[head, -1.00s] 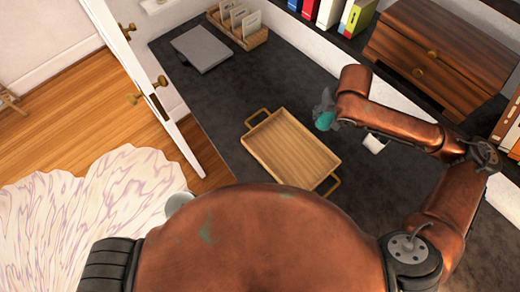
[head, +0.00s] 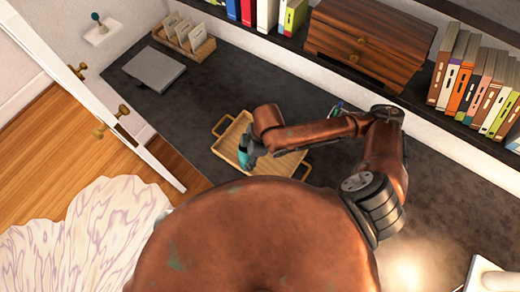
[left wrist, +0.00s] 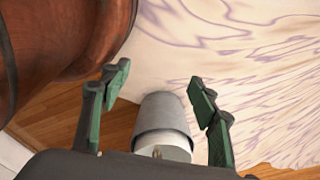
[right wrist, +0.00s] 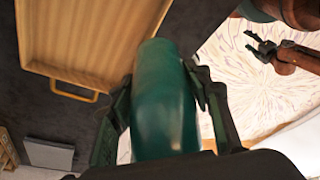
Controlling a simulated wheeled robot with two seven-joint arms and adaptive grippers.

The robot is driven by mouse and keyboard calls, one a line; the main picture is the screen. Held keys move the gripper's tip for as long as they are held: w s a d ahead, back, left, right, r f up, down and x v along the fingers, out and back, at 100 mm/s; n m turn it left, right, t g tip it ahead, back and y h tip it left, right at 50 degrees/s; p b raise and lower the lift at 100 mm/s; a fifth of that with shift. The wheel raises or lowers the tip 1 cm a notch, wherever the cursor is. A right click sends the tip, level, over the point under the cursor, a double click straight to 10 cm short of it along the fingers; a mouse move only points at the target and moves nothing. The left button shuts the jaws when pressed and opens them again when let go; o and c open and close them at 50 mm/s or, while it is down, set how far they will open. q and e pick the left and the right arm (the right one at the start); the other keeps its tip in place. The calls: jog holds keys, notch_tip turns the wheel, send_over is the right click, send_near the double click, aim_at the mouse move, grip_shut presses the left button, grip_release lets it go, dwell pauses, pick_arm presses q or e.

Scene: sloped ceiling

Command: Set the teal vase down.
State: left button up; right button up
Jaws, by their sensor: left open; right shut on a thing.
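The teal vase (head: 246,157) is in my right gripper (head: 250,147), at the near side of the wooden tray (head: 228,144) in the head view. In the right wrist view the vase (right wrist: 165,105) stands large between the two fingers (right wrist: 163,92), with the tray (right wrist: 82,42) and its handle to the left. The height of the vase above the desk cannot be told. My left gripper (left wrist: 160,84) is open and empty in the left wrist view, and its open fingers also show at the right wrist view's upper right (right wrist: 265,47).
The dark desk (head: 222,92) is bare between the tray and a grey laptop-like slab (head: 154,69). A card rack (head: 185,38) stands behind. A wooden drawer box (head: 370,40) and books (head: 475,88) line the shelf. A grey bin (left wrist: 161,112) stands below my left gripper.

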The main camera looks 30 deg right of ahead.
jog(key=shift+s+a+n, duration=0.35)
jog(key=shift+s+n, duration=0.15)
jog(key=shift+s, duration=0.15)
jog(key=shift+d+f, duration=0.1)
jog(key=shift+f, duration=0.05)
pick_arm(q)
jog(key=shift+s+a+r+p, duration=0.1)
jog(key=shift+s+r+p, duration=0.05)
jog(key=shift+r+p, duration=0.3)
jog(key=shift+s+r+p, duration=0.15)
jog(key=shift+r+p, duration=0.2)
jog(key=shift+r, duration=0.2)
pick_arm(e)
jog(key=shift+w+d+f, duration=1.6)
jog(key=shift+f, duration=0.55)
jog(key=shift+w+d+f, duration=1.55)
jog(key=shift+d+f, duration=0.05)
jog(key=shift+f, duration=0.6)
jog(key=shift+w+d+f, duration=1.6)
jog(key=shift+f, duration=0.55)
jog(key=o, duration=1.3)
jog(key=shift+f, duration=0.1)
jog(key=shift+o, duration=0.2)
